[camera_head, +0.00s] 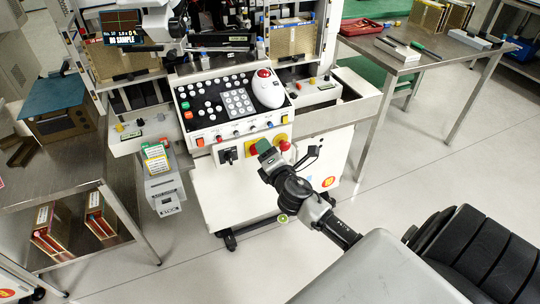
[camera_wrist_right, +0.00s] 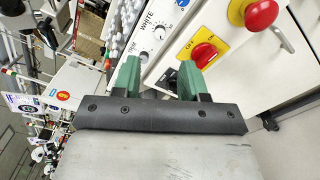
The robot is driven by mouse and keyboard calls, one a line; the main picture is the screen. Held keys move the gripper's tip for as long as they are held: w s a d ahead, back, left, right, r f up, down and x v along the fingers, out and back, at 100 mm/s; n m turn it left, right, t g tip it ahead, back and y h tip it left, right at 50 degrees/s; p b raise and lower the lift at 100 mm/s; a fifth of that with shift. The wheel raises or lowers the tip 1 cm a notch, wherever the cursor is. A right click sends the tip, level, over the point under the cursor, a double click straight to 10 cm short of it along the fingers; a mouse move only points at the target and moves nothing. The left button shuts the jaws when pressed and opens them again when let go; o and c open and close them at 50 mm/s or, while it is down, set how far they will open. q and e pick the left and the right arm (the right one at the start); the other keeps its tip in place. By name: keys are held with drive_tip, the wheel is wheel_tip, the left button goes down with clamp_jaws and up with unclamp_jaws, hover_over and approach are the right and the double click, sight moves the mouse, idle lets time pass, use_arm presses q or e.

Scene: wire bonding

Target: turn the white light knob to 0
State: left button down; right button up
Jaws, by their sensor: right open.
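The control panel's front strip (camera_head: 242,131) carries a row of small knobs and buttons in the head view. In the right wrist view a small light-coloured knob (camera_wrist_right: 160,33) sits beside the printed word WHITE and dial markings. Its pointer setting is too small to read. My right gripper (camera_head: 266,151) is in front of the machine, just below that strip. In the right wrist view my right gripper (camera_wrist_right: 158,80) has its two green fingers apart with nothing held between them. The knob lies beyond the fingertips, not touched by them. My left gripper is not in view.
A red rotary switch (camera_wrist_right: 203,54) on a yellow plate is close behind one finger. A red emergency stop button (camera_wrist_right: 261,14) is at the upper right. A grey printer-like box (camera_head: 163,190) hangs at the machine's left.

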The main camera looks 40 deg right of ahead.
drive_tip(key=shift+v, duration=1.25)
drive_tip(key=s+a+f+m+g+y+p, duration=0.1)
drive_tip(key=s+f+m+g, duration=0.4)
drive_tip(key=f, duration=0.9)
drive_tip(key=s+a+f+m+g+y+p, duration=0.1)
drive_tip(key=s+f+m+g+p, duration=0.15)
drive_tip(key=s+f, duration=0.75)
drive_tip(key=s+a+f+m+g, duration=0.3)
drive_tip(key=s+f, duration=0.3)
drive_tip(key=s, duration=0.3)
drive_tip(key=s+a+f+m+g+y+p, duration=0.1)
drive_tip(key=s+a+f+m+g, duration=0.2)
drive_tip(key=s+f, duration=0.4)
drive_tip(key=s+a+f+m+g+y, duration=0.1)
drive_tip(key=s+a+f+m+g, duration=0.2)
drive_tip(key=s+f, duration=0.4)
drive_tip(key=s+m, duration=0.1)
drive_tip(key=s, duration=0.4)
drive_tip(key=shift+a+m+p, duration=0.25)
drive_tip(key=shift+m+p, duration=0.1)
drive_tip(key=shift+p, duration=0.05)
drive_tip(key=shift+f, duration=0.1)
